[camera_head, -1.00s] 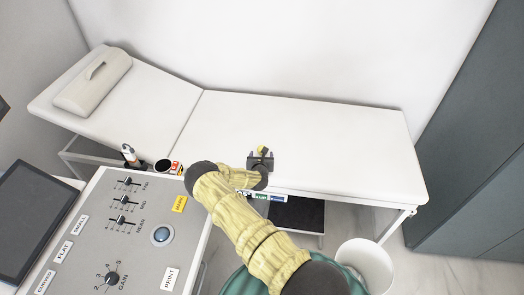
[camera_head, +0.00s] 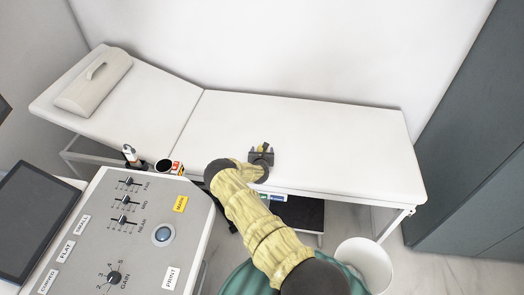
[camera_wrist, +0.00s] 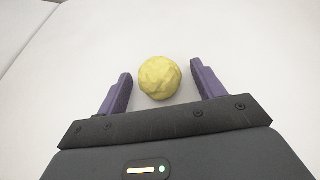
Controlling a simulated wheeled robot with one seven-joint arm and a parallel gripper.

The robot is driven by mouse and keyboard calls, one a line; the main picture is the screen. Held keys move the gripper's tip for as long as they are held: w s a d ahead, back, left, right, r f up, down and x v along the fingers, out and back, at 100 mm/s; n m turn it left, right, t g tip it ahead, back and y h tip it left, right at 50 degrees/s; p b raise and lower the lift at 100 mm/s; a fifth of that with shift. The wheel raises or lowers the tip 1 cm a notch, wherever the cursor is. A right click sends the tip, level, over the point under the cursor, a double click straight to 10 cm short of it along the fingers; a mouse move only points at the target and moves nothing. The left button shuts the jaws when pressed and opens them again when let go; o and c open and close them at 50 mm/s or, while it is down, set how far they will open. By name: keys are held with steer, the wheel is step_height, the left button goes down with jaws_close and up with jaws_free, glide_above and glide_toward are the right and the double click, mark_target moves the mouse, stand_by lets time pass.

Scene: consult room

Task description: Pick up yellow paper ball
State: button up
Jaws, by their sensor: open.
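The yellow paper ball (camera_wrist: 159,78) is crumpled and round, and lies on the white couch top. In the wrist view it sits between the two purple fingers of my gripper (camera_wrist: 160,86), near their tips, with a gap on each side. My gripper is open and empty. In the head view my gripper (camera_head: 262,149) is over the front half of the couch, and only a small yellow bit of the ball (camera_head: 266,147) shows between its fingers.
The white examination couch (camera_head: 330,145) has a cushion (camera_head: 93,82) at its left end. A console (camera_head: 130,235) with sliders stands at front left, with a dark cup (camera_head: 163,165) beyond it. A white bin (camera_head: 365,262) stands on the floor at right. The couch top around the ball is clear.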

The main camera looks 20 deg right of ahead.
steer(key=c, duration=1)
steer(key=shift+r, duration=0.1)
steer(key=shift+c, duration=0.2)
step_height(320, 180, up, 10)
steer(key=shift+f+b, duration=0.1)
steer(key=shift+b, duration=0.7)
